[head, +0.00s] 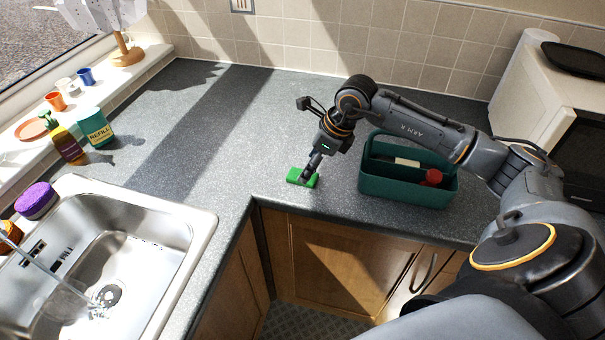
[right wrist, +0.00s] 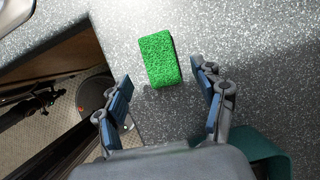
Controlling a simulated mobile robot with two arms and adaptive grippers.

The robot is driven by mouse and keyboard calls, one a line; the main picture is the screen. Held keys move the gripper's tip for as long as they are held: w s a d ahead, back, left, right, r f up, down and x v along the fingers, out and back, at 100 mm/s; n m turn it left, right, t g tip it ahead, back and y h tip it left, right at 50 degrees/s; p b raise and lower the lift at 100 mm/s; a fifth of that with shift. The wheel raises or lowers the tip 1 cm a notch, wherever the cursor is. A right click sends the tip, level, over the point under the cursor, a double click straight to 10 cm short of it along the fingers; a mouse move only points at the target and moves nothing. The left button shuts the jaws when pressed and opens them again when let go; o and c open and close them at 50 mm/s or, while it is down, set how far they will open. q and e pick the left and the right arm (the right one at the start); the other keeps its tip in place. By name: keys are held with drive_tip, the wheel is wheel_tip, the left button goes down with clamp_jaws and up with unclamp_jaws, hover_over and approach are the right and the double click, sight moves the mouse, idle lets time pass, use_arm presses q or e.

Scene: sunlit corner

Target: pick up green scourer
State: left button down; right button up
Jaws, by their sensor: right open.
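The green scourer (head: 295,178) lies flat on the grey worktop near its front edge, left of the teal caddy. In the right wrist view the scourer (right wrist: 158,59) is a bright green block, just beyond and between the fingertips. My right gripper (head: 308,172) is above the scourer and partly covers it in the head view. In the right wrist view my right gripper (right wrist: 162,75) is open, with a finger on each side of the scourer's line and nothing between the pads. My left gripper is not in view.
A teal caddy (head: 405,189) with a red-topped item stands right of the gripper. The steel sink (head: 190,232) is at the left, with a purple sponge (head: 36,200) and bottles (head: 97,128) nearby. The worktop (head: 235,120) behind the scourer is clear.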

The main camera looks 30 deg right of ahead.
drive_tip(key=x, duration=0.2)
drive_tip(key=shift+a+f+p, duration=0.1)
drive_tip(key=shift+f+p, duration=0.15)
drive_tip(key=shift+p, duration=0.05)
drive_tip(key=shift+w+f, duration=0.2)
drive_tip(key=shift+f, duration=0.25)
drive_tip(key=shift+c, duration=0.2)
drive_tip(key=c, duration=0.9)
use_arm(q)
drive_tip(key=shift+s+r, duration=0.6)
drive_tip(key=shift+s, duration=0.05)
use_arm(e)
drive_tip(key=shift+r, duration=0.15)
